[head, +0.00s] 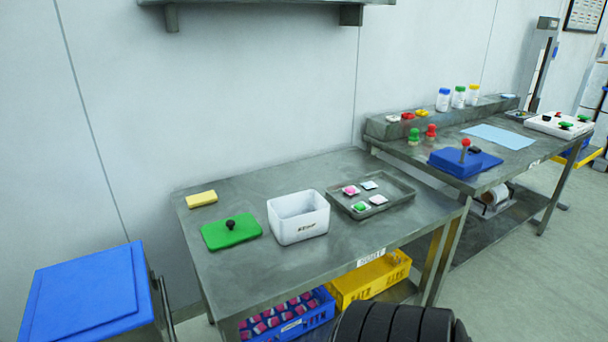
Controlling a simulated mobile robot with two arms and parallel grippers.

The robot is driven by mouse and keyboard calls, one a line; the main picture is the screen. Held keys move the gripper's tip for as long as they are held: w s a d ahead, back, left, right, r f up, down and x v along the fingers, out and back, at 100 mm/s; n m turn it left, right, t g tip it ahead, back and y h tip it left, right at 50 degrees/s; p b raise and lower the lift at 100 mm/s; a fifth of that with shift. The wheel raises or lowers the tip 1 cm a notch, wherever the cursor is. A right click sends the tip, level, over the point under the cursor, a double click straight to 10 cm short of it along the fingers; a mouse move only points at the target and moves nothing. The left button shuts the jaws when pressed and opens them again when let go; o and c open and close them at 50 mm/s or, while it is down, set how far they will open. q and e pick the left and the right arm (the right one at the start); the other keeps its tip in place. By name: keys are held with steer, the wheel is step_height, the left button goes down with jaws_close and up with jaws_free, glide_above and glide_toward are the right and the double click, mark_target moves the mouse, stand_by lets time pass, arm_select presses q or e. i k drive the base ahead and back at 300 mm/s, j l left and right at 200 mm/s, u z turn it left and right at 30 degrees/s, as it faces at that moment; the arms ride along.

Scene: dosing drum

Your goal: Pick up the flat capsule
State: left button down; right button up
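I cannot make out for certain which thing is the flat capsule. A grey metal tray (397,200) on the near table holds several small white squares. A pink piece (350,190) sits on one square at the tray's left, and a green piece (360,207) on another nearer the front. Two squares look bare. A blue crate (318,318) under the table holds many pink and dark blue rounded pieces, too small to tell apart. Neither of my grippers is in view.
The near table (345,240) also carries a white bin (300,226), a green lid with a black knob (231,231) and a yellow sponge (202,198). A yellow crate (370,280) stands below. A second table at right bears a blue device (455,162) and bottles.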

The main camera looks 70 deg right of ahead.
mark_target(377, 200)
steer(key=z, duration=2.6)
steer(key=i+u, duration=0.1)
steer(key=i+l, duration=0.05)
